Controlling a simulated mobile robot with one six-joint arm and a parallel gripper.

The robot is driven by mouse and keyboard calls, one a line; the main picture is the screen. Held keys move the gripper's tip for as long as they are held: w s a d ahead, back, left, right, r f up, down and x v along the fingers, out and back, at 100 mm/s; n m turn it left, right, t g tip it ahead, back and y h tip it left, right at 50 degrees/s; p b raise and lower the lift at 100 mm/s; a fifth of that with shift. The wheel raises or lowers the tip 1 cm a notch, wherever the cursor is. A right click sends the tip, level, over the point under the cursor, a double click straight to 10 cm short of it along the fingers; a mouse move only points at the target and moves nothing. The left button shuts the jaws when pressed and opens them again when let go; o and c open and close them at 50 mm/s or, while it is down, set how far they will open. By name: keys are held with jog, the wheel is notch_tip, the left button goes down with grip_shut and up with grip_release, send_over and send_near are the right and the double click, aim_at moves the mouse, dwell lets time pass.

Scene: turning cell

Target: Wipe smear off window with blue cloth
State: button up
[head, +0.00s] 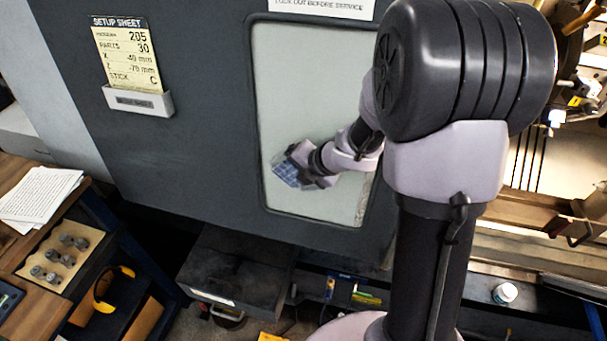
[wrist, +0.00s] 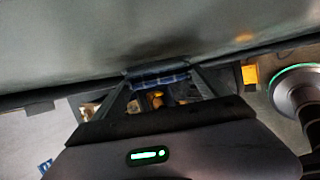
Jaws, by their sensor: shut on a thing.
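The window (head: 300,80) is a tall pale pane with rounded corners in the dark grey machine door. My gripper (head: 298,165) is at the lower left part of the pane. It is shut on the blue checked cloth (head: 287,173), which is at the glass or very close to it. In the wrist view the cloth (wrist: 158,79) shows as a blue strip between the fingertips of my gripper (wrist: 160,82), along the lower edge of the pale surface. I cannot make out a distinct smear; my arm covers part of the pane's right side.
A setup sheet in a holder (head: 137,100) is on the door, left of the window. A drawer unit (head: 240,275) stands below. A wooden bench (head: 22,262) with papers (head: 38,195) and a tray of metal parts (head: 62,250) is at the left.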

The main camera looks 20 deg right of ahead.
aim_at(288, 163)
jog(key=shift+w+a+r, duration=0.1)
jog(key=shift+w+a, duration=0.45)
jog(key=shift+a, duration=0.15)
notch_tip(288, 163, up, 3)
jog(key=p, duration=0.3)
jog(key=shift+w+d, duration=0.1)
jog(key=shift+d, duration=0.05)
jog(key=shift+d+f, duration=0.2)
jog(key=shift+d, duration=0.05)
jog(key=shift+s+d, duration=2.45)
jog(key=shift+d, duration=0.6)
jog(key=w+a+r+p, duration=0.2)
jog(key=p, duration=0.1)
jog(key=shift+w+a+r, duration=0.15)
jog(key=shift+a+r, duration=0.1)
jog(key=shift+a, duration=0.1)
jog(key=shift+w+a, duration=0.75)
jog(key=shift+a, duration=0.2)
jog(key=shift+w+a, duration=0.7)
jog(key=shift+a, duration=0.25)
